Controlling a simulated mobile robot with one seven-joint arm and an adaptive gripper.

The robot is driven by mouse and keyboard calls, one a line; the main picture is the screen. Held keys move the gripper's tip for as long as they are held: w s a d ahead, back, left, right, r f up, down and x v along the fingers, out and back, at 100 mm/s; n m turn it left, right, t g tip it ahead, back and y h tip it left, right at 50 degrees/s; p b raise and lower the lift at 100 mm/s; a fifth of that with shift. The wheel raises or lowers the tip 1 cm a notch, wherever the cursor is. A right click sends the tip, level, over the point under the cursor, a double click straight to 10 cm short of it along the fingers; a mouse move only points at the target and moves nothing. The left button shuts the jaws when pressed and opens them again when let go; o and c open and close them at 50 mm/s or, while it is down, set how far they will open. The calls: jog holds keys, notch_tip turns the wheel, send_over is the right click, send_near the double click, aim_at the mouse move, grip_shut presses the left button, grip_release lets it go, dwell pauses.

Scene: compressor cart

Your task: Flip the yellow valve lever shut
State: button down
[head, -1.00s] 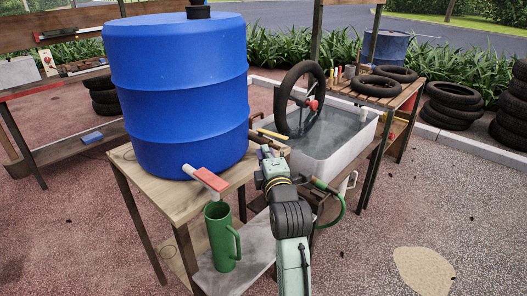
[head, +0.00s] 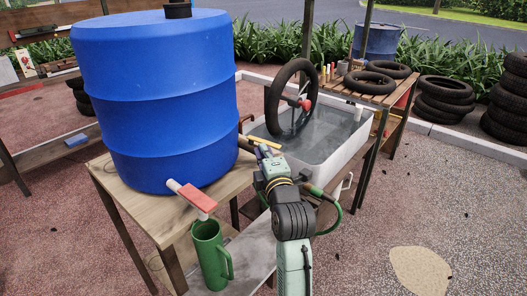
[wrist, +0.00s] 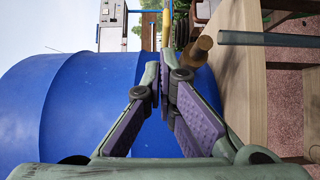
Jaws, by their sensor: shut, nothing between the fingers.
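A yellow bar (head: 264,142), which looks like the valve lever, lies nearly level just beyond my gripper (head: 262,152) between the blue barrel and the basin. In the wrist view the yellow bar (wrist: 166,20) shows past the fingertips, partly hidden by them. A brown round fitting (wrist: 196,52) is beside it. My gripper (wrist: 165,88) is shut and empty, its purple finger pads together. I cannot tell whether the fingertips touch the lever. The valve body is mostly hidden in the head view.
The blue barrel (head: 155,95) stands on a wooden table (head: 125,180), close to my gripper. Its tap has a red handle (head: 196,198) above a green pitcher (head: 211,255). A water basin (head: 335,160) holding an upright tyre (head: 292,98) is behind. A green hose (head: 323,193) hangs right of my arm.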

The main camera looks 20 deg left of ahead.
jog(key=shift+d+f+b, duration=0.1)
jog(key=shift+b, duration=0.2)
jog(key=shift+w+y+b, duration=0.15)
jog(key=shift+y+b, duration=0.15)
jog(key=shift+w+d+n+g, duration=0.1)
jog(key=shift+n+g, duration=0.2)
jog(key=shift+b, duration=0.45)
